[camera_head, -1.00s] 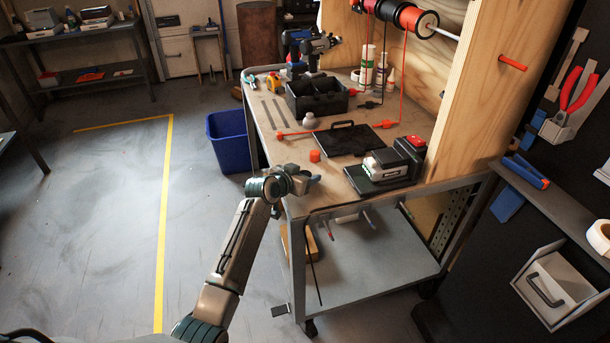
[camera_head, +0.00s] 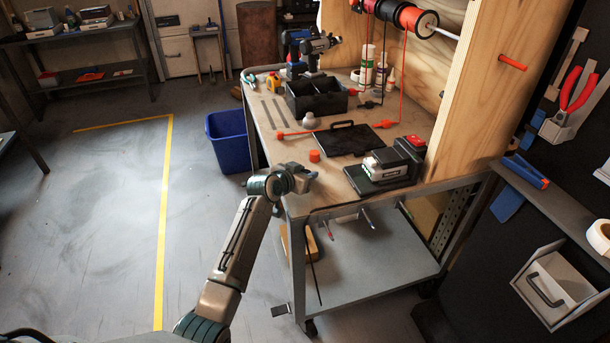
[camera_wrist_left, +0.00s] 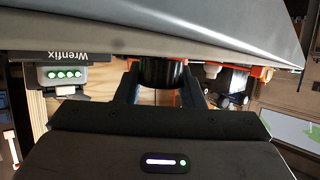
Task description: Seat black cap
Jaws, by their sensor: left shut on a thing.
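My left gripper (camera_head: 308,174) is at the front left corner of the workbench in the head view. In the left wrist view its two fingers (camera_wrist_left: 160,88) are closed on the sides of a dark round piece, the black cap (camera_wrist_left: 162,73). The cap's far part is hidden behind a grey slab edge (camera_wrist_left: 200,25), and I cannot tell what it touches. The cap cannot be made out in the head view. An orange cap (camera_head: 314,156) stands on the bench just beyond the gripper. My right gripper is not in view.
A charger-like device (camera_head: 388,165) and a black flat case (camera_head: 347,139) lie on the bench (camera_head: 290,148). A black open bin (camera_head: 317,97), a grey dome-shaped piece (camera_head: 310,120) and an orange cord are farther back. A blue bin (camera_head: 229,140) stands on the floor to the left.

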